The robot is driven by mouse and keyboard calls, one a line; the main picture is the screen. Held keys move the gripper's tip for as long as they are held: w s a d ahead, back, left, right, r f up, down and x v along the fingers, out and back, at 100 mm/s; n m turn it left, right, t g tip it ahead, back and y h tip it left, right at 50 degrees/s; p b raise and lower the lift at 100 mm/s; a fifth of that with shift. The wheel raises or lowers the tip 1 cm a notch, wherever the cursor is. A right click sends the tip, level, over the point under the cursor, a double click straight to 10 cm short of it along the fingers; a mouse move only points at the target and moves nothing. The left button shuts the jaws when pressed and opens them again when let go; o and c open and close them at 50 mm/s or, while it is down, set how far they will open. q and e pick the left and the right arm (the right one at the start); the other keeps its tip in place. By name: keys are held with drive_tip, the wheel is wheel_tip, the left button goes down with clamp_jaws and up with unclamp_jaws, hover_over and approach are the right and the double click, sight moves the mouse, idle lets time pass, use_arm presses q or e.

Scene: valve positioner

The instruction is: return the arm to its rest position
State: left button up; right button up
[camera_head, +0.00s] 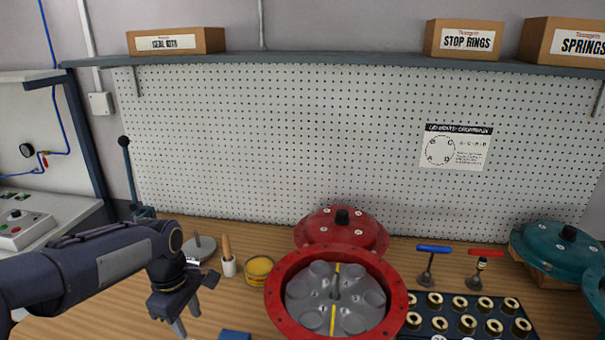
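My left arm (85,262) comes in from the left and reaches over the wooden bench. My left gripper (188,322) points down above the bench top, left of the red round housing. Its two fingers stand apart with nothing seen between them. The fingers are partly cut off near the bottom of the view. My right arm and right gripper are not in the view.
The open red housing (277,297) stands right of the gripper, with a red cover (343,230) behind it. Blue- (429,262) and red-handled tools (480,267) and a tray of bushings (432,326) lie right.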

use_arm(q)
drive_tip(key=s+d+r+m+t+h, duration=0.1)
drive_tip(key=s+d+m+t, duration=0.1)
drive_tip(key=s+m, duration=0.5)
drive_tip(key=s+d+r+m+t+h, duration=0.1)
drive_tip(key=s+d+m, duration=0.4)
drive_tip(key=s, duration=0.8)
drive_tip(key=shift+s+r+m+t+h, duration=0.35)
drive_tip(key=shift+m+t+h, duration=0.35)
drive_tip(key=shift+m+t, duration=0.45)
